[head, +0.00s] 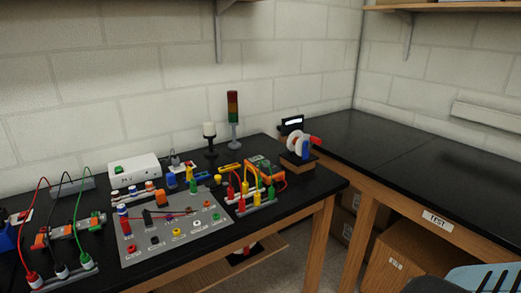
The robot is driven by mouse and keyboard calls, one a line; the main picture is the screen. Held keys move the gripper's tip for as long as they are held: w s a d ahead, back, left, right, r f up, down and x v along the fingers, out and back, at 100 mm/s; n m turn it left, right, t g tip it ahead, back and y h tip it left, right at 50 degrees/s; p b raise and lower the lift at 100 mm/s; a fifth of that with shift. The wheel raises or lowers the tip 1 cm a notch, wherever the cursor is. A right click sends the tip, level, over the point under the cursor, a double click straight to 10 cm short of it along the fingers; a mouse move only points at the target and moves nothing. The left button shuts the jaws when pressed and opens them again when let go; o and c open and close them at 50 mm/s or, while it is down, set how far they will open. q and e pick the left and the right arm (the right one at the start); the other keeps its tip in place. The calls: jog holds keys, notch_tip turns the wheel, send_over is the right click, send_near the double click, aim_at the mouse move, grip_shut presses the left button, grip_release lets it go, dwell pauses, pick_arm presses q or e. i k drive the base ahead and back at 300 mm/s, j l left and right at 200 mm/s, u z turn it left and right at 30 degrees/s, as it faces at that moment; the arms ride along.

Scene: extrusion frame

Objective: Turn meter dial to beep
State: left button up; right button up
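No meter dial can be made out clearly. An orange-edged device (263,169) lies on the black bench at the back right of the grey panel and may be the meter; its face is too small to read. Red, yellow and green leads rise in front of it from a row of plugs (252,204) and partly hide it.
A grey panel (204,221) with coloured sockets lies mid-bench. A white box (134,171), a stack light (233,108) and a reel stand (301,151) stand behind. Leads cross the left (62,235). The right-hand bench (420,160) is clear.

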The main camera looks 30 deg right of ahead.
aim_at(264, 165)
jog(key=i+l+z, duration=0.1)
jog(key=i+l, duration=0.15)
jog(key=i, duration=0.25)
jog(key=z, duration=1.4)
